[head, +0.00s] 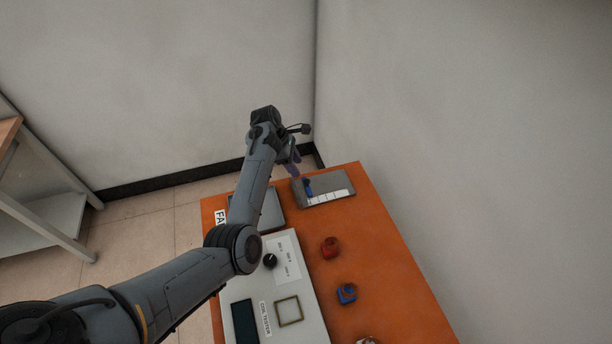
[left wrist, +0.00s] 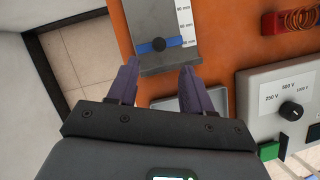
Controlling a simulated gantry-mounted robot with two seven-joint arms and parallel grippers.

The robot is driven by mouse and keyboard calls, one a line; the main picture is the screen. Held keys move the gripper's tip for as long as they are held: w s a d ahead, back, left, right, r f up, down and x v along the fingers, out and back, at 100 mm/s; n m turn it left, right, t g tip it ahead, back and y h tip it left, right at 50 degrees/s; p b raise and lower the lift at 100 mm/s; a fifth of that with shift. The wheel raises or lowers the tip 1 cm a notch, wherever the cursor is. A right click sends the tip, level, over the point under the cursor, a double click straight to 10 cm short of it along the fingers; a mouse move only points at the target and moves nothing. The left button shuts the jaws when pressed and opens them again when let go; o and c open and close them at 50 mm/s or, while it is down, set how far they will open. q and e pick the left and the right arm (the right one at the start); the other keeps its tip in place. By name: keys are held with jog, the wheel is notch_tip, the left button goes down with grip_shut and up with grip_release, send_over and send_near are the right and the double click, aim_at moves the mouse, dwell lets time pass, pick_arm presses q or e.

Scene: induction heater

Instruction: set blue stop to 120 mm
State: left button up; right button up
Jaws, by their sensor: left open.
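The blue stop (head: 308,190) is a short bar across a grey plate (head: 340,185) at the far end of the orange table. In the left wrist view the blue stop (left wrist: 145,48) has a round black knob (left wrist: 158,43) at its middle. It sits near the close end of the plate (left wrist: 150,15), beside a white scale (left wrist: 184,18) with mm marks; the exact reading is too small to tell. My left gripper (left wrist: 160,70) is open and empty, its two purple fingers pointing at the stop from just short of it. My right gripper is not in view.
A coil tester (head: 285,325) with a black dial (head: 270,261) stands on the orange table (head: 385,250). A red coil (head: 330,247) and a blue coil (head: 346,293) lie to its right. A wall (head: 450,130) rises beyond the table.

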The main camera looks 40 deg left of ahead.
aim_at(306, 181)
pick_arm(q)
jog(key=b+x, duration=0.1)
jog(key=x, duration=0.6)
jog(key=shift+w+d+f, duration=0.1)
jog(key=shift+w+f, duration=0.05)
jog(key=shift+f, duration=0.2)
grip_shut()
